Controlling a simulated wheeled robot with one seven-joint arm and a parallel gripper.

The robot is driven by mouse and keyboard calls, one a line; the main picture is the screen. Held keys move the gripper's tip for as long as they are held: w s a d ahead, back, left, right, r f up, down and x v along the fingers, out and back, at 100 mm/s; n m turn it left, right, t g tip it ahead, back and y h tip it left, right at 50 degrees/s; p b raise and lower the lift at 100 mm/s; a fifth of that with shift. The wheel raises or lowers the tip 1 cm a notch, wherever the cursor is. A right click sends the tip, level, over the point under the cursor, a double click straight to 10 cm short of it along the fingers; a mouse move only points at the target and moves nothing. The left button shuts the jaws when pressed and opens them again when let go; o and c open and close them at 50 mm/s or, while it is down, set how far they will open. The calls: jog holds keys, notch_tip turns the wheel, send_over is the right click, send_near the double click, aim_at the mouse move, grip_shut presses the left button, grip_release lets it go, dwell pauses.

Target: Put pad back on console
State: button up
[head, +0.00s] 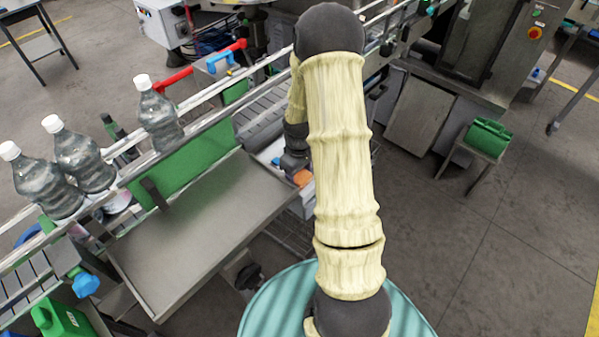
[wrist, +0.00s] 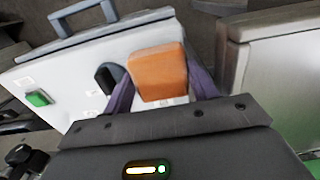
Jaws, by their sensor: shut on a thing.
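An orange pad (wrist: 157,72) is between the two purple fingers of my gripper (wrist: 162,90) in the wrist view. The gripper is shut on it. The pad also shows as a small orange patch (head: 302,178) beside my arm in the head view. Behind the pad in the wrist view is the white console (wrist: 60,72), with a green button (wrist: 39,98), a black knob and a grey handle (wrist: 82,15). The pad overlaps the console's lower right part in the picture. I cannot tell whether they touch. In the head view my arm hides most of the console (head: 270,152).
A grey metal tray table (head: 200,235) stands left of my arm, against the conveyor. Three clear bottles (head: 80,155) stand along the conveyor. A grey metal box (wrist: 285,60) is close on the right in the wrist view. A green case (head: 488,138) sits on a stand far right.

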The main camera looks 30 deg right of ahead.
aim_at(299, 175)
jog(key=shift+f, duration=0.2)
jog(key=o, duration=0.7)
jog(key=shift+c, duration=0.2)
jog(key=shift+r, duration=0.1)
notch_tip(299, 175, up, 12)
jog(key=b, duration=0.3)
jog(key=shift+r+b, duration=0.15)
jog(key=shift+b, duration=0.25)
jog(key=s+a+r+m+t, duration=0.1)
jog(key=s+a+m, duration=0.3)
jog(key=s+a, duration=0.8)
jog(key=shift+s+a+r+t, duration=0.15)
jog(key=shift+a+r+t, duration=0.05)
jog(key=shift+a+t, duration=0.6)
